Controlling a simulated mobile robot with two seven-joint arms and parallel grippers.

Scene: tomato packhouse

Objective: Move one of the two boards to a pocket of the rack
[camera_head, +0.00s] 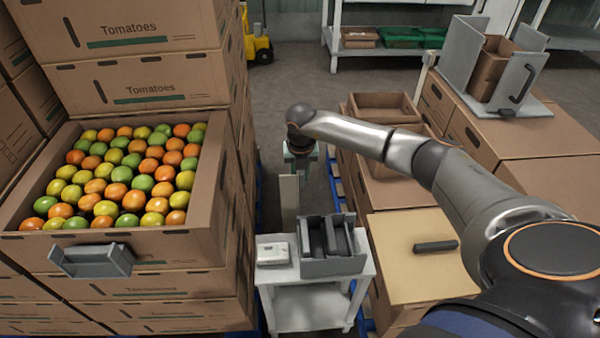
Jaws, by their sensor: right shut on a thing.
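My right gripper (301,152) points down from the end of its arm, left of the row of cartons. It is shut on a pale, narrow upright board (289,198), seen nearly edge-on below the fingers. The fingertips are small, and the grip itself is hard to make out. A grey rack (333,267) with dark upright pockets stands on a small white table (307,308), in front of the held board and to its right. I cannot clearly tell a second board. My left gripper is not in view.
A white device (272,254) sits beside the rack. Stacked cartons and an open tomato carton (205,235) stand on the left. A tan panel (392,285) with a dark bar (435,246) lies on the right. A grey upright-sided holder (519,78) stands farther back.

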